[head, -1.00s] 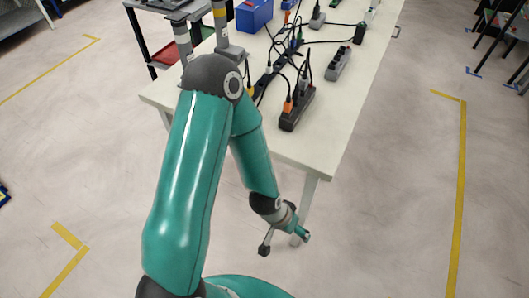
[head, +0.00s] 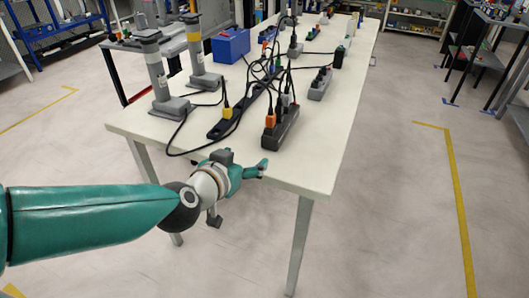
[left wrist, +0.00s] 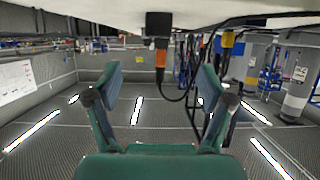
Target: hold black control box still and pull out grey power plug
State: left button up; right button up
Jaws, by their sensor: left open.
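A dark, long box (head: 283,130), which looks like the black control box, lies near the front edge of the table. An orange plug (head: 269,119) sits in its near end, and a grey plug (head: 287,99) stands behind it with a dark cable. In the left wrist view the dark box (left wrist: 159,24) appears upside down, with the orange plug (left wrist: 160,59) ahead between the fingers; the grey plug cannot be made out there. My left gripper (head: 254,170) is at the table's front edge, short of the box and apart from it. Its fingers (left wrist: 160,82) are open and empty. My right gripper is out of view.
The white table (head: 225,150) carries a long dark strip (head: 232,118) with a yellow plug (head: 227,112), tangled black cables, a grey socket block (head: 320,85), two grey posts (head: 158,80) and a blue box (head: 231,45). Bare tabletop lies right of the dark box.

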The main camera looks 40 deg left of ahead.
aim_at(269, 143)
pick_arm(q)
jog(key=p+x, duration=0.5)
jog(key=x, duration=1.1)
jog(key=shift+w, duration=0.2)
jog(key=shift+d, duration=0.1)
jog(key=c, duration=1.3)
jog(key=shift+c, duration=0.5)
